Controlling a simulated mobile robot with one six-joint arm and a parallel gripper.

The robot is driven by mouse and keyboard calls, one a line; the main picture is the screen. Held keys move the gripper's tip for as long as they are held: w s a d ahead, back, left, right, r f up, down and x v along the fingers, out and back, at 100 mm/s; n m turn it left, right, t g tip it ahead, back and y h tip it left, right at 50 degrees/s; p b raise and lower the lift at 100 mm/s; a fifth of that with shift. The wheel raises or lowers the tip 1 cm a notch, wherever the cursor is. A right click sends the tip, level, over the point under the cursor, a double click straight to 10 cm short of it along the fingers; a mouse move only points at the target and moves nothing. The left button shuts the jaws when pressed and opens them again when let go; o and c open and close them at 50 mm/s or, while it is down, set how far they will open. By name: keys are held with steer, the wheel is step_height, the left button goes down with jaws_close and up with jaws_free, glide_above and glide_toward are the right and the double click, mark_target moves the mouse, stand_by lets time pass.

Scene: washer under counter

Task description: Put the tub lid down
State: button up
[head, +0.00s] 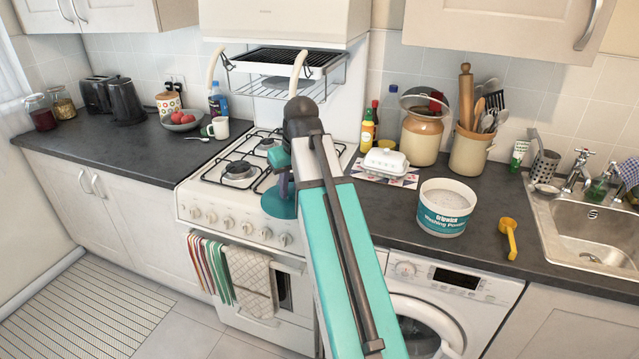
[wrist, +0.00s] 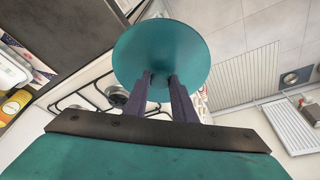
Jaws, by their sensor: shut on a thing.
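My gripper (wrist: 161,80) is shut on the tub lid (wrist: 160,42), a round teal disc, gripping it at its near edge. In the head view the lid (head: 279,205) shows beside my arm, over the front edge of the cooker, partly hidden by the arm. It is held in the air and seems apart from the cooker. The washing powder tub (head: 446,208) stands open on the dark counter, to the right of my arm, with white powder inside. The gripper's fingers are mostly hidden in the head view.
The gas cooker (head: 228,186) is under the lid. A yellow scoop (head: 508,238) lies right of the tub, before the sink (head: 590,235). A butter dish (head: 385,161), crock (head: 423,135) and utensil pot (head: 470,150) stand behind. Bare counter (head: 400,215) shows left of the tub.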

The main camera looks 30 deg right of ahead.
steer(key=w+a+f, duration=0.1)
steer(key=w+a, duration=0.1)
steer(key=a, duration=0.8)
steer(key=w+a+f, duration=0.1)
steer(key=w+a, duration=0.2)
steer(key=a, duration=0.7)
steer(key=shift+a, duration=0.1)
